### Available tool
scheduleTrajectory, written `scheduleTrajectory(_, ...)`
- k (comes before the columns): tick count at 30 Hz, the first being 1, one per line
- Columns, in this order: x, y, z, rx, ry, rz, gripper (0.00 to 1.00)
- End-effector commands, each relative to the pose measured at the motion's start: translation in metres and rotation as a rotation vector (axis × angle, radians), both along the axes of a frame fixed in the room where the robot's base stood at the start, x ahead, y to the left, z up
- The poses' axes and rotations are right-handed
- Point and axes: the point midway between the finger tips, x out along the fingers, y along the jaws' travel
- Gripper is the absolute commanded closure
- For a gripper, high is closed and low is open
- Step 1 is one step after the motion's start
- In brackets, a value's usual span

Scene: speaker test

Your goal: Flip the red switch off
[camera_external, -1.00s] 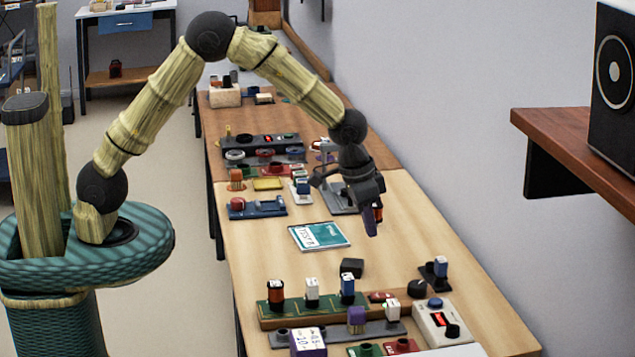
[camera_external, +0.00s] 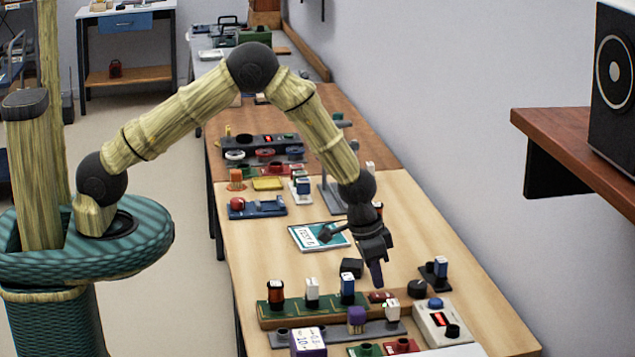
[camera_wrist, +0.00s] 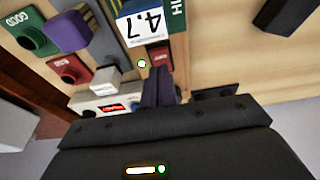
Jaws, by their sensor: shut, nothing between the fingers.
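A small red switch (camera_external: 381,297) sits at the right end of the wooden board with the green strip. It also shows in the wrist view (camera_wrist: 160,57), just beyond the fingertips and partly hidden by them. Whether it is on or off cannot be made out. My gripper (camera_external: 377,284) is shut and empty, pointing down just above the red switch. In the wrist view my gripper's fingers (camera_wrist: 158,88) are together; I cannot tell whether they touch the switch.
A block marked 4.7 (camera_wrist: 140,25) stands beside the switch. A white box (camera_external: 441,325) with a red display and a dark block (camera_external: 351,267) are nearby. A purple block (camera_external: 356,319) and a white block (camera_external: 391,309) stand in front.

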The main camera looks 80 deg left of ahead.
Motion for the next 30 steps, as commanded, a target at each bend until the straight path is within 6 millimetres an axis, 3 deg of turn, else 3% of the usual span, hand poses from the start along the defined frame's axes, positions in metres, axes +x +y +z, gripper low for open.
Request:
scheduleTrajectory(5, -0.002, 0.0, -0.014, 0.0, 0.0, 0.0, 1.0)
scheduleTrajectory(30, -0.016, -0.001, -0.033, 0.0, 0.008, -0.001, 1.0)
